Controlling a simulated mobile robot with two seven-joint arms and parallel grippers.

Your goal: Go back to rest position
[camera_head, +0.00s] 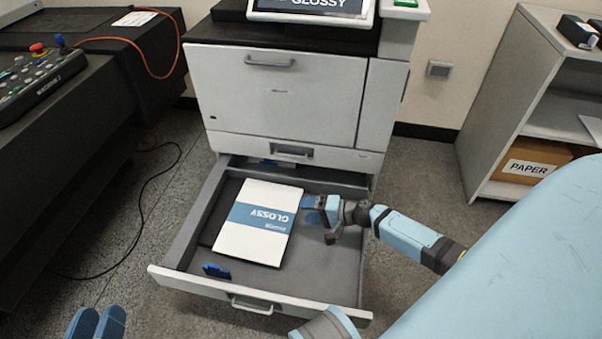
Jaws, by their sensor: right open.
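My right gripper (312,209) is open. It is over the right part of the open printer drawer (335,262), with its blue fingers pointing left, close to the right edge of a white and blue GLOSSY paper pack (262,222). The pack lies in the drawer, and nothing shows between the fingers. My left gripper (97,322) shows only as two blue fingertips at the bottom left edge, over the floor and clear of the drawer. They look close together, and the rest of it is out of frame.
The printer (280,95) stands behind the drawer. A blue paper guide (216,271) is in the drawer's front left. A dark bench (60,130) with a control panel (40,80) is at left. A shelf (510,90) with a PAPER box (532,160) is at right. A cable lies on the floor.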

